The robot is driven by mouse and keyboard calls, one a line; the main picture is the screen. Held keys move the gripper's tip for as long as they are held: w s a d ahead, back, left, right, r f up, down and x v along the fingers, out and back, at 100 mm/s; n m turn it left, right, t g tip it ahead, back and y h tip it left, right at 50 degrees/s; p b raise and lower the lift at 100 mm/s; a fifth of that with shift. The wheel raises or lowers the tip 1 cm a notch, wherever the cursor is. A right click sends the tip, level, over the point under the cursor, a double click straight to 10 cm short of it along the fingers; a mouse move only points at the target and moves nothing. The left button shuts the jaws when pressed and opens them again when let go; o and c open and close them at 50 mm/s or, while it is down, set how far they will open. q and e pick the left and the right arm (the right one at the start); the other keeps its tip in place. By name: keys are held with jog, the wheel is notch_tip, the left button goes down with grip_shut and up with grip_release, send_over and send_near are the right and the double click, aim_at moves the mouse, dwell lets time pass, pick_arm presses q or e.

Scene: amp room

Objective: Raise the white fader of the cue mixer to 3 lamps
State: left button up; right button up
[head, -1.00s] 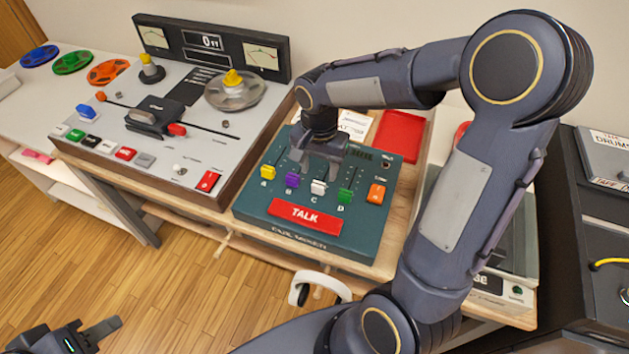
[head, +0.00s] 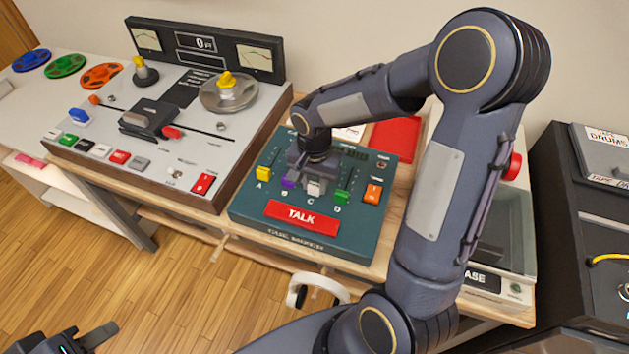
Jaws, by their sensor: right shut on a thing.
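The teal cue mixer (head: 250,213) lies on the wooden bench in the head view. Its white fader (head: 315,188) is above the letter C, between the purple fader (head: 288,182) and the green fader (head: 342,196). My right gripper (head: 314,180) points down over the mixer and is shut on the white fader, hiding its upper part and slot. I cannot make out any lit lamps; my gripper and wrist cover the mixer's upper middle. My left gripper (head: 98,337) is at the bottom left, over the floor, far from the mixer; only one finger shows clearly.
A yellow fader (head: 263,173), an orange switch (head: 373,193) and a red TALK button (head: 301,214) are close around the gripper. A tape machine (head: 200,170) stands left of the mixer. A red folder (head: 396,137) lies behind it. Headphones (head: 300,295) hang below.

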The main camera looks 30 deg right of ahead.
grip_shut()
jog(key=w+d, duration=0.4)
jog(key=shift+d, duration=0.3)
jog(key=o, duration=0.9)
grip_release()
jog(key=shift+r, duration=0.1)
jog(key=shift+r+p, duration=0.4)
jog(key=shift+r, duration=3.4)
